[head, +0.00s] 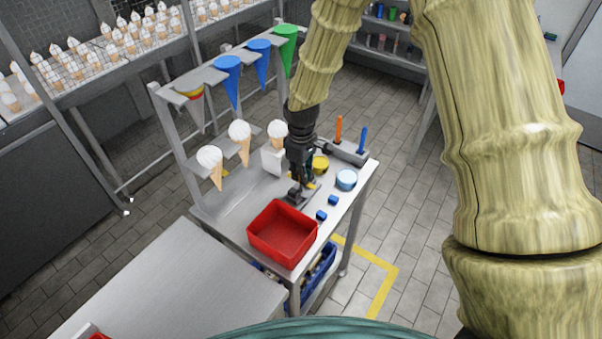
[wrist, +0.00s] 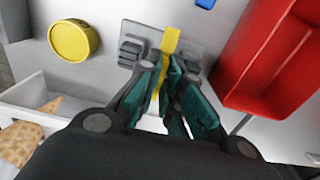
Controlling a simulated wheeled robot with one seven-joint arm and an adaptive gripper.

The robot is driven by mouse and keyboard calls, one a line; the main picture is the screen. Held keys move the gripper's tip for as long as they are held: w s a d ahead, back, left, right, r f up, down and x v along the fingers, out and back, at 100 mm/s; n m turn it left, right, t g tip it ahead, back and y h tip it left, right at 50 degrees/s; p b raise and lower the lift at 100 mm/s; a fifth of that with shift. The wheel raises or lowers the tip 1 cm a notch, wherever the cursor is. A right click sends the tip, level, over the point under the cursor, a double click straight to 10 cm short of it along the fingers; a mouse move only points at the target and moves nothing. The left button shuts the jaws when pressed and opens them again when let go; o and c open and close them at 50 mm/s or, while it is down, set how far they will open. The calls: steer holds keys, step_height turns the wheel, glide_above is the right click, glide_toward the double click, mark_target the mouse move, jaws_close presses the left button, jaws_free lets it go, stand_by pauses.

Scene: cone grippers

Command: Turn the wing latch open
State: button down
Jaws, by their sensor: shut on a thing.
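The wing latch is a yellow bar (wrist: 171,40) on a grey plate (wrist: 186,52) with dark grey blocks on the worktop. In the wrist view the bar runs upward in the picture, between the teal fingertips. My gripper (wrist: 168,70) is shut on the yellow bar, with one finger on each side of it. The bar's lower part is partly hidden by the fingers. In the head view my gripper (head: 300,180) points down at the plate (head: 303,194), just behind the red bin, and hides most of the latch.
The red bin (head: 256,238) stands at the worktop's near end. A rack with ice-cream cones (head: 240,135) and coloured cones (head: 228,75) stands along the left.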

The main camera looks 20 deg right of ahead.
steer(key=c, duration=1.6)
jaws_free()
step_height(320, 180, up, 12)
